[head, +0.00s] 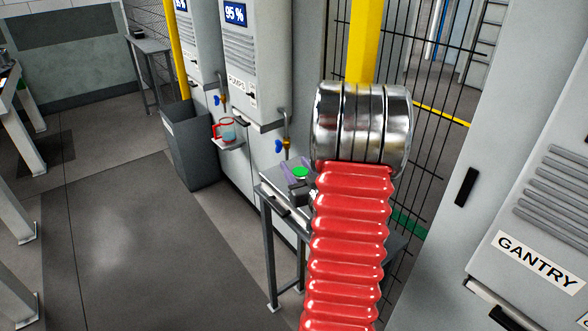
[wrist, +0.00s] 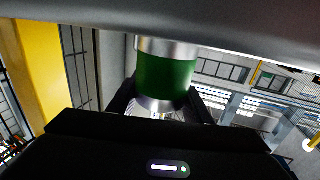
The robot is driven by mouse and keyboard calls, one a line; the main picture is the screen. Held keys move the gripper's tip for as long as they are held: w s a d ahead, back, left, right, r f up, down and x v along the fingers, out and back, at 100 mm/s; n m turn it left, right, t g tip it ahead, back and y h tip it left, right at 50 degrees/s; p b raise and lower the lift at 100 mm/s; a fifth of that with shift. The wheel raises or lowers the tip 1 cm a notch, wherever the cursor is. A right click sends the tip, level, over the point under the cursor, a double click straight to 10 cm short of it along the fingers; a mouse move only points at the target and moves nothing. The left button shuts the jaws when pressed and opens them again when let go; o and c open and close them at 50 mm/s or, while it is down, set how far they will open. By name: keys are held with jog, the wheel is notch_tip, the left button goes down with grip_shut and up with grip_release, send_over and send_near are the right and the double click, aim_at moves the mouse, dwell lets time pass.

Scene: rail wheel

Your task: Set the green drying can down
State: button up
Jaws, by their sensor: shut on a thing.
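The green drying can (wrist: 166,78) shows in the wrist view as a green cylinder with silvery metal ends. My gripper (wrist: 164,105) is shut on it, with a dark jaw at each side. In the head view, my red ribbed arm with its chrome collar hides most of the area around my gripper. A small green disc (head: 300,172) with purple and dark parts beside it shows left of my arm, over the small grey table (head: 268,191). I cannot tell whether this disc belongs to the can, nor whether the can touches a surface.
Grey pump cabinets (head: 247,75) stand behind the table. A red-handled jug (head: 228,130) sits on a small shelf there, near a grey bin (head: 188,148). A mesh fence (head: 440,70), a yellow post (head: 364,40) and the gantry cabinet (head: 545,200) are at right.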

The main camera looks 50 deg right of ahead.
jog(key=o, duration=1.2)
jog(key=shift+f, duration=0.1)
